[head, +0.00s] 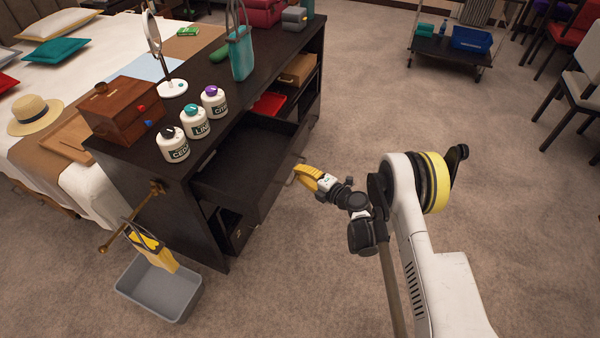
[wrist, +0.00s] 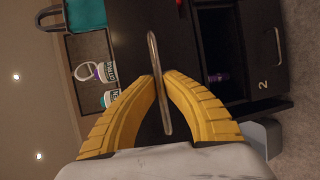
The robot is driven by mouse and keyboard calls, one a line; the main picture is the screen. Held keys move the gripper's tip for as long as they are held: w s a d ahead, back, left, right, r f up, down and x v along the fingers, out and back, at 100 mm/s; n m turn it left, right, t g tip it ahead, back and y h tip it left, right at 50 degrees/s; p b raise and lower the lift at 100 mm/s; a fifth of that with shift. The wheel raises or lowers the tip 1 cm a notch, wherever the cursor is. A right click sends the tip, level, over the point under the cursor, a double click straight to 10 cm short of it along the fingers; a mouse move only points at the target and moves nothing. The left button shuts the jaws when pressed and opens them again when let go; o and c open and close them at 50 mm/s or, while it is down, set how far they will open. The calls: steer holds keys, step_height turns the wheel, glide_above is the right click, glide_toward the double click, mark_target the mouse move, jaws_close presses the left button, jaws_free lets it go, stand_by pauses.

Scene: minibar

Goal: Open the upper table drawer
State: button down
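The upper table drawer (head: 250,165) is dark and stands pulled well out from the dark table (head: 170,205); its inside shows from above. Its metal bar handle (wrist: 153,50) is on the drawer front. My gripper (head: 300,174) is at that handle in the head view. In the wrist view my gripper's yellow fingers (wrist: 161,82) are closed in on both sides of the handle, with the bar between their tips. The exact contact is partly hidden.
Several white bottles (head: 195,121) and a wooden box (head: 122,108) stand on the table top. A lower compartment (head: 238,228) is below the drawer. A grey bin (head: 160,290) stands on the floor at the left.

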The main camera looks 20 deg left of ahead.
steer(key=shift+w, duration=0.1)
steer(key=c, duration=1.5)
jaws_free()
steer(key=shift+r, duration=0.1)
steer(key=shift+r, duration=0.4)
steer(key=o, duration=0.7)
step_height(320, 180, up, 5)
steer(key=shift+w+a+f, duration=0.1)
steer(key=shift+a+f, duration=0.05)
steer(key=r, duration=0.3)
steer(key=shift+d+r, duration=0.15)
steer(key=shift+d, duration=0.05)
steer(key=c, duration=0.7)
steer(key=shift+a+r, duration=0.1)
steer(key=shift+r, duration=0.45)
